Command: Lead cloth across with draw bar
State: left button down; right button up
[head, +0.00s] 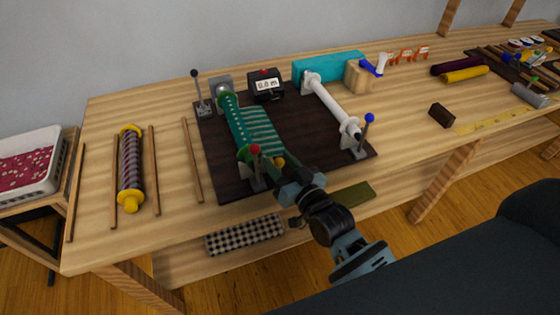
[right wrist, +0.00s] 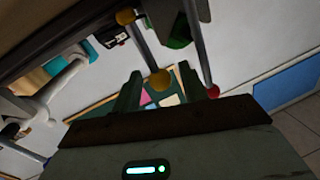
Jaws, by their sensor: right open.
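The green striped cloth (head: 262,131) lies on the dark board, reaching right from a green roll (head: 235,122). A yellow knob (head: 279,161) shows at the cloth's near edge; it appears to be the end of the draw bar, mostly hidden in the head view. In the right wrist view, a grey rod (right wrist: 143,47) ends in the yellow knob (right wrist: 160,80), which appears between the fingers. My right gripper (head: 284,173) is open beside this knob; whether it touches is unclear. A white roller (head: 333,106) stands across the board to the right. My left gripper is out of view.
A red-knobbed lever (head: 256,165) stands close left of my right gripper. A blue-knobbed lever (head: 364,135) stands by the white roller. The counter (head: 265,84) reads 0.0 m. A spare roll (head: 130,168) lies left; a dark block (head: 441,115) lies right.

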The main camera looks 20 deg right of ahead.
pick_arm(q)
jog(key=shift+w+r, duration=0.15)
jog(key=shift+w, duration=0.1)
pick_arm(e)
jog(key=shift+w+a, duration=0.1)
jog(key=shift+w, duration=0.15)
grip_shut()
